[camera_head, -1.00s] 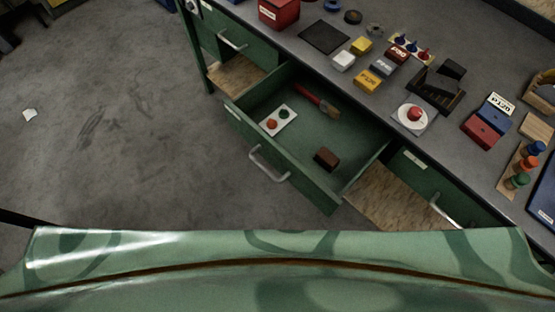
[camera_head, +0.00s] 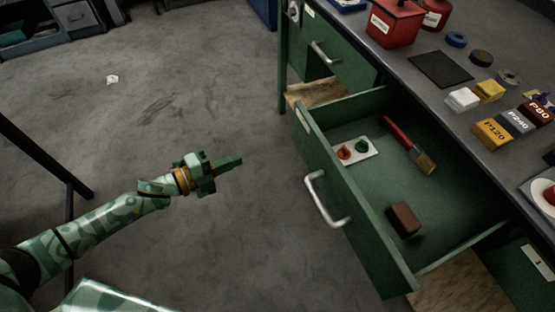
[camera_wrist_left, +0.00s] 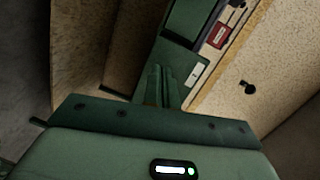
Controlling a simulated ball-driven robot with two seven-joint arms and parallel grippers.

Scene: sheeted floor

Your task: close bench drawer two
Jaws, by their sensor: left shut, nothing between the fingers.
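The green bench drawer (camera_head: 352,225) stands pulled out from the bench in the head view, with a silver bar handle (camera_head: 326,199) on its front. My left gripper (camera_head: 240,160) is shut and empty, over the floor to the left of the drawer front, apart from the handle. In the left wrist view its fingers (camera_wrist_left: 163,86) are together. My right gripper is not in view.
The bench top (camera_head: 420,95) holds a red container (camera_head: 394,22), a dark mat (camera_head: 440,69) and several sanding blocks (camera_head: 492,134). Another drawer (camera_head: 330,48) sits closed at the left. Open floor (camera_head: 190,90) lies left of the drawer. A dark frame leg (camera_head: 45,155) stands at the far left.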

